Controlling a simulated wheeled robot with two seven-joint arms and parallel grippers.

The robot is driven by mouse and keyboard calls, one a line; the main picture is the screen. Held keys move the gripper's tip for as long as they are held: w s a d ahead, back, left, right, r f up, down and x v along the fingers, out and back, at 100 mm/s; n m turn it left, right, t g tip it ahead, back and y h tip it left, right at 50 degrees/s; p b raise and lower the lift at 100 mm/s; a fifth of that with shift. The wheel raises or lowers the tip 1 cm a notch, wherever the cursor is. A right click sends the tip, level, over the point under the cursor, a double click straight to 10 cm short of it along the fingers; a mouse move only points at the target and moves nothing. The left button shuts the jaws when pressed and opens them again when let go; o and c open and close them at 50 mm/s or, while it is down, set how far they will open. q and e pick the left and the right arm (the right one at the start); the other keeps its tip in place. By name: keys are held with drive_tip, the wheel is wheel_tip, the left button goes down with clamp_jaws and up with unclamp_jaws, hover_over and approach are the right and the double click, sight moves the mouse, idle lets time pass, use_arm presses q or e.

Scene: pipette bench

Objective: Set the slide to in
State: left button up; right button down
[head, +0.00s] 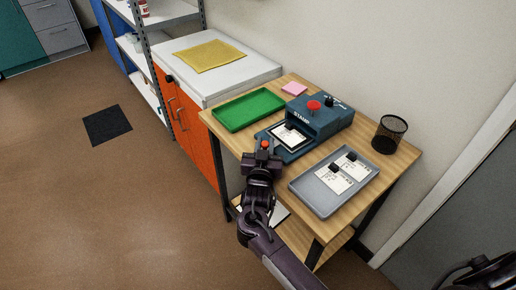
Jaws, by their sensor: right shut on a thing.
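The blue stamp machine (323,120) stands on the wooden table with a red button on top and a black knob behind it. Its slide (296,154) sticks out at the front, toward the lower left, with a white card (287,139) on it. My right gripper (264,153) is at the slide's front left end, shut on the small orange-red knob (265,144), which shows just past its fingertips. The fingers hide most of the knob and its joint with the slide. My left gripper is not in view.
A grey tray (318,203) with cards and dark blocks lies at the front right. A green tray (233,121) lies to the left of the machine. A black mesh cup (389,134) and a pink note pad (294,89) stand near the wall. The floor at left is mostly clear.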

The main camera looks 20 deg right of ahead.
drive_tip(key=shift+w+d, duration=0.25)
drive_tip(key=shift+d, duration=0.25)
drive_tip(key=c, duration=1.3)
unclamp_jaws()
drive_tip(key=shift+a, duration=0.1)
drive_tip(key=shift+o, duration=0.2)
drive_tip(key=shift+v, duration=3.9)
